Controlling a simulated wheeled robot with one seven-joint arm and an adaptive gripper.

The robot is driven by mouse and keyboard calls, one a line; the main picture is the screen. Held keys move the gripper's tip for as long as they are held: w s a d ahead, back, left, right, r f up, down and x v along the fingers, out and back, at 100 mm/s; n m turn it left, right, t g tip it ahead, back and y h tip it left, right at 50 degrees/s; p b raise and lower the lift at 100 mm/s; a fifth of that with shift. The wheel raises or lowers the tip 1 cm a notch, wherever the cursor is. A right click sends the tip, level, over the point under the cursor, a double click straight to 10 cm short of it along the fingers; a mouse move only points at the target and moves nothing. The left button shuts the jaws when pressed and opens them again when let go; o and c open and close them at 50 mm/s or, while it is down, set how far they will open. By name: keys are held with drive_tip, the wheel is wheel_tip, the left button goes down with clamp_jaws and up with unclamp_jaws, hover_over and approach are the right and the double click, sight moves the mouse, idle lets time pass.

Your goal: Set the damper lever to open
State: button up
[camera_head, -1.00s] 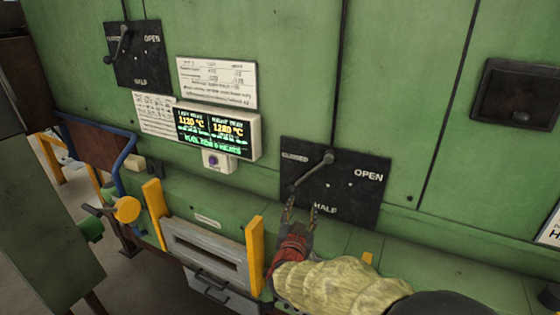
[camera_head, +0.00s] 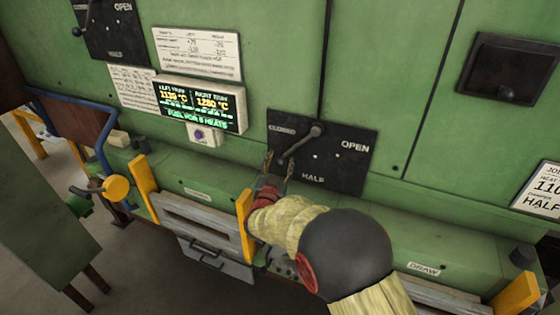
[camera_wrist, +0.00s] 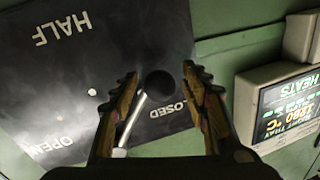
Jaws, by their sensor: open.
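The damper lever (camera_head: 300,144) is a grey rod on a black plate (camera_head: 345,170) marked CLOSED, HALF and OPEN. It slants down-left from its pivot, with its end below the CLOSED mark and away from OPEN at the right. My gripper (camera_head: 278,168) is open at the lever's lower end. In the wrist view the dark round knob (camera_wrist: 158,85) lies between the two spread fingertips, with a gap on each side; contact cannot be told. The rod (camera_wrist: 135,118) runs down-left from it, and the CLOSED lettering is partly hidden.
A second lever plate (camera_head: 110,30) is at upper left. A lit temperature display (camera_head: 203,105) sits left of the lever plate and also shows in the wrist view (camera_wrist: 288,105). Yellow posts (camera_head: 143,178) and a green ledge (camera_head: 400,225) lie below. A card (camera_head: 541,190) hangs at right.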

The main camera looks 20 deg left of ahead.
drive_tip(key=shift+c, duration=1.3)
clamp_jaws()
